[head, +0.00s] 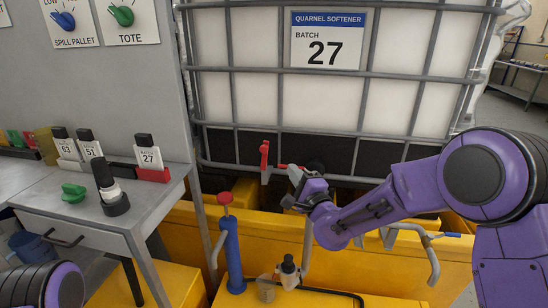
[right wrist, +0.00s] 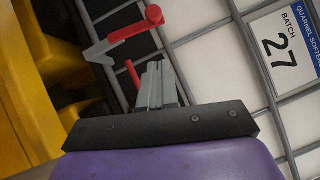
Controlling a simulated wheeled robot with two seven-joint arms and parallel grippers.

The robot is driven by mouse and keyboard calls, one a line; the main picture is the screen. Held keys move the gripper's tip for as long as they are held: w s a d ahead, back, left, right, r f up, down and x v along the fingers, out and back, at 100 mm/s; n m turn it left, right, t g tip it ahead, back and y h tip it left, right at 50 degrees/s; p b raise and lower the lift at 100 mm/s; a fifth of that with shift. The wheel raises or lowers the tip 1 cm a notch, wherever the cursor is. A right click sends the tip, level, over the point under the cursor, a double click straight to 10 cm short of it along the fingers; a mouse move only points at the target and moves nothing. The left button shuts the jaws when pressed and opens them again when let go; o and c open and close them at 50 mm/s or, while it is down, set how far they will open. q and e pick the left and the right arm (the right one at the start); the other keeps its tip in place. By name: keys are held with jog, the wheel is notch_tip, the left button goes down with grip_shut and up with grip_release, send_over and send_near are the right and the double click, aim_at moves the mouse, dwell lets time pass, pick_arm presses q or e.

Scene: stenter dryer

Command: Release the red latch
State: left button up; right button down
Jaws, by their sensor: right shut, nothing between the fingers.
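The red latch (head: 265,153) is on the front of the caged white tank, low and left of its middle. In the head view its red handle stands upright, with a grey part below. In the right wrist view the red latch (right wrist: 130,31) lies just ahead of my fingertips, with a short red bar close to them. My right gripper (head: 290,170) is shut and empty, just right of the latch; it also shows in the right wrist view (right wrist: 154,72). I cannot tell whether its tips touch the red bar. My left gripper is not in view.
The tank's label (head: 326,41) reads batch 27. A yellow base (head: 350,264) runs below the tank, with a blue post (head: 232,255) and a small bottle (head: 289,270) in front. A grey bench (head: 95,222) with numbered bottles stands at left.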

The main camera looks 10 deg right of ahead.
aim_at(264, 158)
jog(key=w+a+r+p, duration=0.1)
jog(key=w+a, duration=0.3)
jog(key=w, duration=0.2)
jog(key=shift+w+r+p, duration=0.35)
jog(key=shift+r+p, duration=0.05)
jog(key=shift+a, duration=0.1)
